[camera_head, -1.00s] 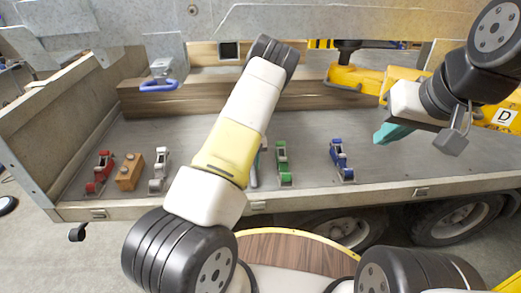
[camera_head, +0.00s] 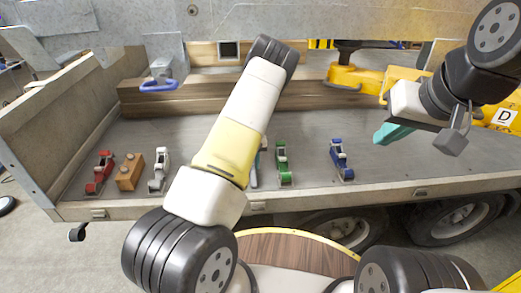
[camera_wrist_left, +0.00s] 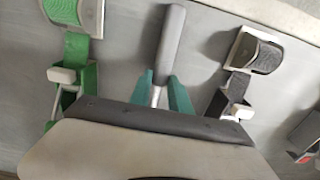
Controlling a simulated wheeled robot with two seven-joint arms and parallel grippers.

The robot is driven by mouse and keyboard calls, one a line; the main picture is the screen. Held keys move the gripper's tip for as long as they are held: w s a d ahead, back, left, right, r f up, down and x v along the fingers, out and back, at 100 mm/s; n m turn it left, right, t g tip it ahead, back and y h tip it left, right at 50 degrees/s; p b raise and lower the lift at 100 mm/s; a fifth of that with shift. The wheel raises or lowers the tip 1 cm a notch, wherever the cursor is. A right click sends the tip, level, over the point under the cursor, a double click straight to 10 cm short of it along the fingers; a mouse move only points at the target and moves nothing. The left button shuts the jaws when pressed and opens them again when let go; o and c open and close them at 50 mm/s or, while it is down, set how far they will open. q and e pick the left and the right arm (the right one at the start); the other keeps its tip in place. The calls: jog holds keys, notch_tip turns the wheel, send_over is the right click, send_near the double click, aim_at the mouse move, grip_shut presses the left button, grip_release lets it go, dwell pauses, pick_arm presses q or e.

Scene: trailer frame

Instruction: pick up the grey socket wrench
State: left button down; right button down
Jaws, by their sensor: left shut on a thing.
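The socket wrench has a grey handle (camera_wrist_left: 172,38) and a shiny shaft. My left gripper (camera_wrist_left: 162,88) has its teal fingers on either side of the shaft and is shut on it, with the handle sticking out beyond the fingers. My right gripper (camera_head: 388,133) is in the air over the right part of the bed, away from the wrench. Its teal fingers are seen from the side, so their gap is unclear.
A blue strap (camera_head: 342,160), a wooden block (camera_head: 130,172) and a red strap (camera_head: 100,172) lie farther out. A wooden beam (camera_head: 205,93) runs behind.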

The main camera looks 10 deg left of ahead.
pick_arm(q)
jog(key=shift+r, duration=0.1)
jog(key=shift+w+r, duration=0.1)
jog(key=shift+r, duration=0.5)
notch_tip(320, 180, up, 2)
jog(key=shift+r, duration=0.25)
jog(key=s+r, duration=0.1)
jog(key=s, duration=1.5)
jog(key=shift+d, duration=0.35)
jog(key=shift+s, duration=0.1)
jog(key=c, duration=1.8)
grip_release()
grip_shut()
